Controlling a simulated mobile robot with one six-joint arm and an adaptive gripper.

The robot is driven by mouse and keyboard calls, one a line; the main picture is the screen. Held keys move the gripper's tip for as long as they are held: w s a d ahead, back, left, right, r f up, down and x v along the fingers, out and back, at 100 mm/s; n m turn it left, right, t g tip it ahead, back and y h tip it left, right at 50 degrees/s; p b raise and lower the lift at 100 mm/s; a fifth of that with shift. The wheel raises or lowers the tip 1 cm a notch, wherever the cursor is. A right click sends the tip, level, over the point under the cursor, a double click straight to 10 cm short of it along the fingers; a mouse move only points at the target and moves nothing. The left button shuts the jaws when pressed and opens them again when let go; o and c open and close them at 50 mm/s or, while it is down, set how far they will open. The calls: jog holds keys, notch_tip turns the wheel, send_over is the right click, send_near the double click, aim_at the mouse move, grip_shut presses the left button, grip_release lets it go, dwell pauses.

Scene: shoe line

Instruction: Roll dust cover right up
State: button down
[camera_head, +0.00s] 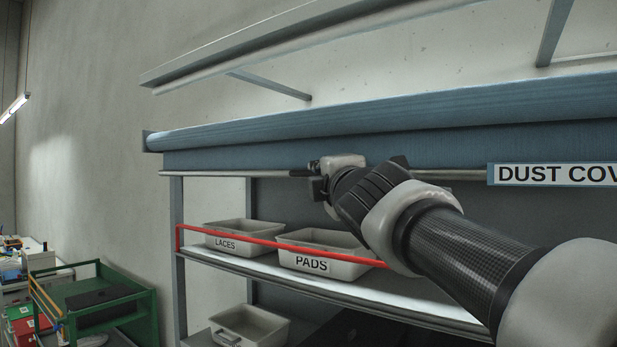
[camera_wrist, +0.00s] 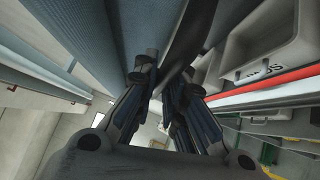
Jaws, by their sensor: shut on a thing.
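The blue dust cover (camera_head: 250,158) hangs as a short panel below its long roll (camera_head: 350,117), above the shelf. A thin grey rail (camera_head: 225,173) runs along its lower edge. My gripper (camera_head: 312,182) is at this rail, shut on it near the middle of the picture; my arm hides part of the rail and cover. In the wrist view the fingers (camera_wrist: 168,82) close around the rail's dark part (camera_wrist: 192,40), with the blue cover (camera_wrist: 150,28) beside it. The exact contact is partly hidden. A "DUST COV" label (camera_head: 550,174) shows at the right.
Below the cover, a LACES bin (camera_head: 235,229) and a PADS bin (camera_head: 320,268) stand on a shelf behind a red bar (camera_head: 262,242). Another bin (camera_head: 250,322) is lower. A green cart (camera_head: 130,310) stands left. A canopy (camera_head: 250,50) juts out above the roll.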

jog(key=shift+s+r, duration=0.1)
jog(key=shift+r, duration=0.05)
jog(key=c, duration=1.7)
grip_release()
jog(key=shift+o, duration=0.2)
jog(key=shift+f, duration=0.25)
